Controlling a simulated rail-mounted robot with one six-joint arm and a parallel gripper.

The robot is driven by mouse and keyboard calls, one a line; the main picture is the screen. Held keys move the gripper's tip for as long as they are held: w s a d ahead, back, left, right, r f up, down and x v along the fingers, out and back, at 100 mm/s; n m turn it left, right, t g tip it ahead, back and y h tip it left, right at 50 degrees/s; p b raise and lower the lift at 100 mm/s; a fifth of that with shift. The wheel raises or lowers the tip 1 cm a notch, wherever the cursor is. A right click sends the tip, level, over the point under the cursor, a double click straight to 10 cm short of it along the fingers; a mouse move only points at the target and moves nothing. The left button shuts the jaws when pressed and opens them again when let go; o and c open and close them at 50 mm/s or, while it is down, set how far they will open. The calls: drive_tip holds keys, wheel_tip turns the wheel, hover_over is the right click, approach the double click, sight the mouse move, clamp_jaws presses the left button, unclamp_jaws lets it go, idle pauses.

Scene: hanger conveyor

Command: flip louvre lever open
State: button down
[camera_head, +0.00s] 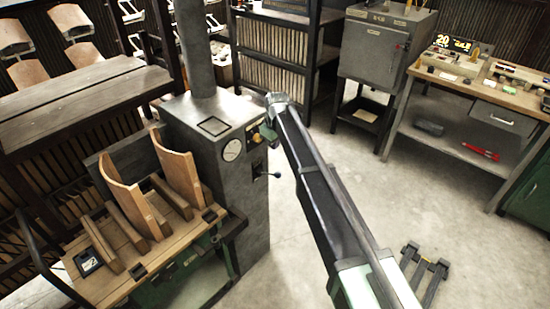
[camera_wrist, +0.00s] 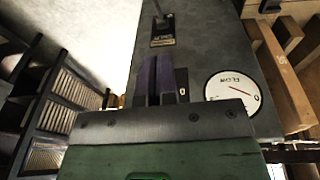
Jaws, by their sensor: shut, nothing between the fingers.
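The louvre lever is a thin rod with a black knob (camera_head: 277,175) on the front of the grey cabinet (camera_head: 205,115). It sticks out sideways from a dark slotted plate, which also shows at the top of the wrist view (camera_wrist: 162,30). My gripper (camera_wrist: 157,62) is shut and empty, its dark fingers close to the cabinet face. The lever lies beyond the fingertips in the wrist view, apart from them, its knob cut off by the frame edge. In the head view my arm's end is above the lever and the fingers are hard to make out.
A round flow gauge (camera_head: 231,150) is beside my fingers, also in the wrist view (camera_wrist: 232,92). A wooden bench with curved wooden panels (camera_head: 180,175) adjoins the cabinet at left. A rack (camera_head: 270,45), grey box (camera_head: 380,45) and workbench (camera_head: 480,90) stand behind.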

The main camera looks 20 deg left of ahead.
drive_tip(key=b, duration=1)
approach(276, 173)
wheel_tip(276, 173, down, 5)
drive_tip(key=w+a, duration=0.1)
drive_tip(key=a, duration=0.2)
drive_tip(key=d+f+b, duration=0.2)
drive_tip(key=shift+w+f+b, duration=0.1)
drive_tip(key=shift+f+b, duration=0.05)
drive_tip(key=shift+b, duration=0.15)
